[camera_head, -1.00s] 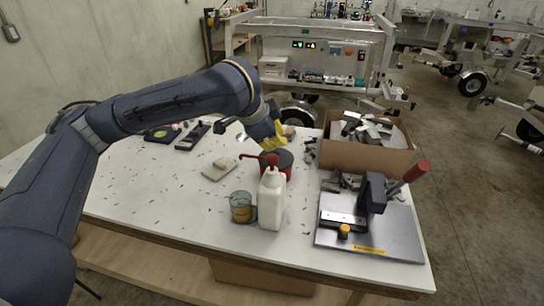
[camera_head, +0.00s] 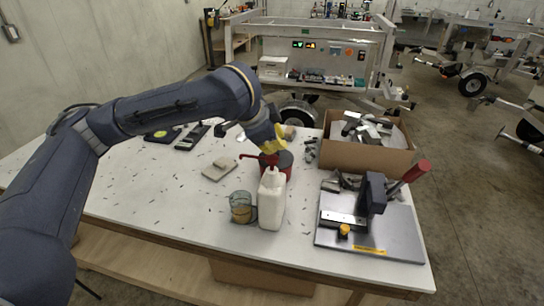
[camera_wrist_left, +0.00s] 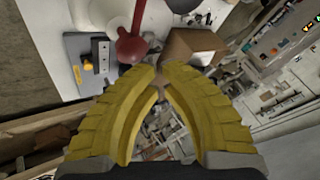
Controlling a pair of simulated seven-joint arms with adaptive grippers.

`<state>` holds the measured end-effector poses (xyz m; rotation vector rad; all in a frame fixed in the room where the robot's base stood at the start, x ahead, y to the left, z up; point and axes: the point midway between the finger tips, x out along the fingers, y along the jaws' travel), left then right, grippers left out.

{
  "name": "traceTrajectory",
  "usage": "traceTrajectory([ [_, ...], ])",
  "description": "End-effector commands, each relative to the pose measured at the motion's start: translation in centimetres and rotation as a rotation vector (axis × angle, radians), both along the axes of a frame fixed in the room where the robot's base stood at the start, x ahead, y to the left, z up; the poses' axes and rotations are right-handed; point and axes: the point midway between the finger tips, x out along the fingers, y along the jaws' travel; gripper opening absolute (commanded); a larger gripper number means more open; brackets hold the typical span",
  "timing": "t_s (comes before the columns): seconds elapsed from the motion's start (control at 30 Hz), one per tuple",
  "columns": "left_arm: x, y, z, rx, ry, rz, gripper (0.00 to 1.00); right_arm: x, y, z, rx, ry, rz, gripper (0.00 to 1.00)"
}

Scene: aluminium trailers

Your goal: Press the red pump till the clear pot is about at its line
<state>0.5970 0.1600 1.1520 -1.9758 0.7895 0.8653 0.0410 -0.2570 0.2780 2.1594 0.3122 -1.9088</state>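A white bottle (camera_head: 271,200) with a red pump (camera_head: 262,159) stands upright near the table's front edge. The pump's spout points left, toward the clear pot (camera_head: 241,208). The pot stands left of the bottle and holds amber liquid in its lower part; I cannot make out its line. My left gripper (camera_head: 272,149) is just above and behind the pump head, fingers pointing down; contact cannot be told. In the left wrist view the yellow fingertips (camera_wrist_left: 159,75) are brought together with nothing between them, and the red pump head (camera_wrist_left: 132,46) shows beyond them. My right gripper is out of view.
A dark and red round container (camera_head: 285,164) stands close behind the bottle. A cardboard box (camera_head: 366,155) of metal pieces is at the back right. A bench device with a red handle (camera_head: 416,171) sits on a metal plate (camera_head: 395,238) at the right. The table's left front is mostly clear.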

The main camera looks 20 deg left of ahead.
Motion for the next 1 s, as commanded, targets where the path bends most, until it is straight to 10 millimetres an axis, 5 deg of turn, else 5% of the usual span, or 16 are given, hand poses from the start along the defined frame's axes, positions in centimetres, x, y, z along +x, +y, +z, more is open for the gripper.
traceTrajectory([
  [1.0,0.01,0.0,-0.66,0.0,0.0,0.0,0.0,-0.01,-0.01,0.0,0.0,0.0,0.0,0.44],
])
